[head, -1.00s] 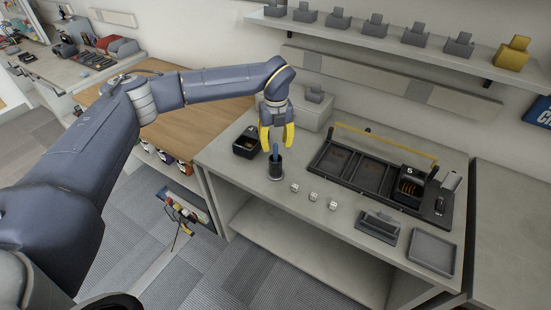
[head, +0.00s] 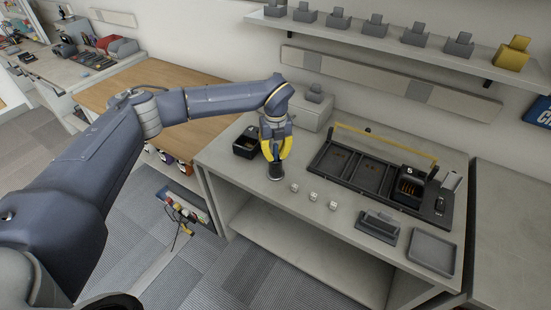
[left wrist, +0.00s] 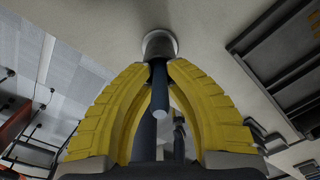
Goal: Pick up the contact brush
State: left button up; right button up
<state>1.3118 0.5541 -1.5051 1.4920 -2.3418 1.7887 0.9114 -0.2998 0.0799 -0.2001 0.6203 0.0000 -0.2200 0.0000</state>
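The contact brush stands upright in a small dark round holder (head: 275,173) on the grey workbench. Its blue handle (left wrist: 161,103) points up toward the left wrist camera, and its lower end is inside the holder and hidden. My left gripper (head: 275,158) is above the holder, pointing down. In the left wrist view its two yellow fingers (left wrist: 160,68) come together on either side of the brush just above the holder and appear shut on it. My right gripper is not in view.
An open black box (head: 247,146) is left of the holder. Several small white cubes (head: 313,196) lie to the right. A black tray with a yellow handle (head: 385,141) stands further right. A grey tray (head: 432,252) lies near the front edge.

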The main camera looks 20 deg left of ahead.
pick_arm(q)
grip_shut()
jog(key=shift+r, duration=0.1)
